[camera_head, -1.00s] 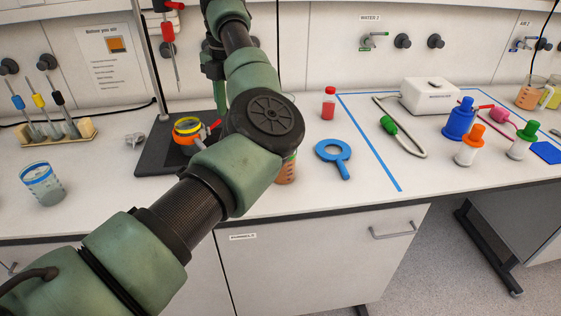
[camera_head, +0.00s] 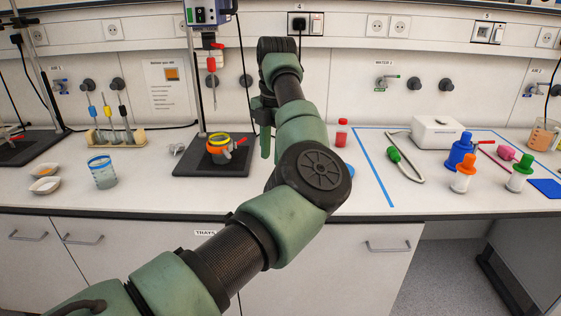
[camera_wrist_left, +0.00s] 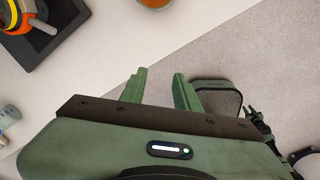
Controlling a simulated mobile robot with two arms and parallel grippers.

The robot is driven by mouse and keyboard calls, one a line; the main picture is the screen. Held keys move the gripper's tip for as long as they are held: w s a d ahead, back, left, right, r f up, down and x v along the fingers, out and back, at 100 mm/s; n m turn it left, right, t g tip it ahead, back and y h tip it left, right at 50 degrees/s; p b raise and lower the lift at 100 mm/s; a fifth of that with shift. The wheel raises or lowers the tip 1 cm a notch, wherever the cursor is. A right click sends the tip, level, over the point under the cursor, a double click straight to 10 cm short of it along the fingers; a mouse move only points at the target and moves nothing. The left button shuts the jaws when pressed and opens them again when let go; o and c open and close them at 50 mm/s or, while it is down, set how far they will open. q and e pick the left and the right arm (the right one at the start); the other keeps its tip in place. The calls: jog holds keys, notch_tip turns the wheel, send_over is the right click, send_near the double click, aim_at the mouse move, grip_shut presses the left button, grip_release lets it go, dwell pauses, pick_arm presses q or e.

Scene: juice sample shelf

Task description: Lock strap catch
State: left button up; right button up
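A round item (camera_head: 218,150) with a yellow ring, an orange band and a red-tipped lever stands on a black stand base (camera_head: 205,170). It also shows at the top left of the left wrist view (camera_wrist_left: 18,14), its grey lever sticking out. I cannot tell whether this is the strap catch, or whether its lever is locked. My left gripper (camera_head: 265,142) hangs to the right of the stand base, partly hidden by my arm. In the left wrist view its two green fingers (camera_wrist_left: 160,74) are apart with nothing between them. My right gripper is not in view.
A beaker (camera_head: 103,172) and a pipette rack (camera_head: 115,138) stand left. A red bottle (camera_head: 342,133), a blue bottle (camera_head: 461,150) and a white box (camera_head: 437,131) stand right. A red screwdriver-like tool (camera_head: 211,65) hangs above the stand. The bench front edge is mostly clear.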

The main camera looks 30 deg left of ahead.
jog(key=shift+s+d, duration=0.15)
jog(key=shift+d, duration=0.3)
